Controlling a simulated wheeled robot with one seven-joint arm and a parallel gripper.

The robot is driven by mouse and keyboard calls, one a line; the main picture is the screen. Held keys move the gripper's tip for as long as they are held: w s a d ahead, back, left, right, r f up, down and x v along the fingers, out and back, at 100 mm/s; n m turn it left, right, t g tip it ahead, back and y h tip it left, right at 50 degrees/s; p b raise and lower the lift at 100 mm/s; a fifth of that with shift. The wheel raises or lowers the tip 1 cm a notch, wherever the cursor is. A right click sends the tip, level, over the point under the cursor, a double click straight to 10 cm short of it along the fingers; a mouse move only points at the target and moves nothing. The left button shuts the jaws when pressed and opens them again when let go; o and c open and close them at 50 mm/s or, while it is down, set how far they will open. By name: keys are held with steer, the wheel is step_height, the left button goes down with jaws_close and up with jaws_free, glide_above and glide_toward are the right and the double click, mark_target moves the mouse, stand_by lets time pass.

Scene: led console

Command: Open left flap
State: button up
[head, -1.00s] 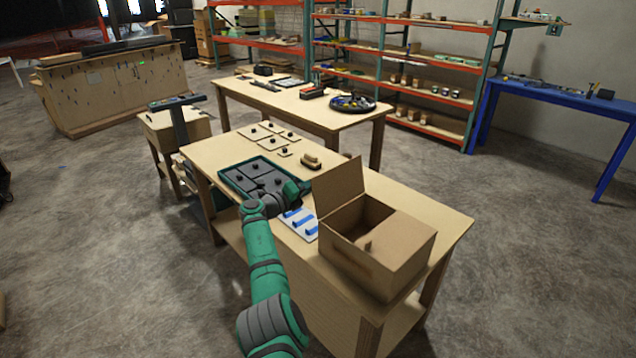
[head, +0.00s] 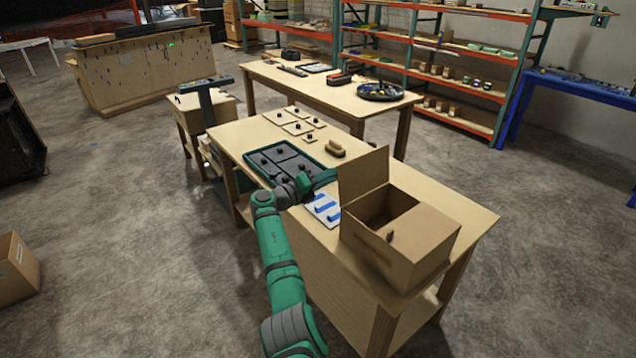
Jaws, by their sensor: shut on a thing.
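The cardboard box (head: 405,262) stands on the near right of the wooden table in the head view. Its left flap (head: 364,176) stands up steeply, and the dark inside of the box shows to its right. The right flap (head: 418,232) lies over the other part of the opening. A small dark knob (head: 390,236) shows near its edge. My gripper (head: 328,178) is at the outer left side of the raised flap, shut on it. Its fingertips are too small and partly hidden to make out.
A dark tray with grey panels (head: 262,170) and a white plate with blue bars (head: 322,207) lie left of the box. A brown brush-like block (head: 335,149) sits behind. The wooden table (head: 455,212) is bare right of the box.

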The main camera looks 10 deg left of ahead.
steer(key=v, duration=0.6)
steer(key=shift+a, duration=0.2)
steer(key=shift+s+f, duration=0.1)
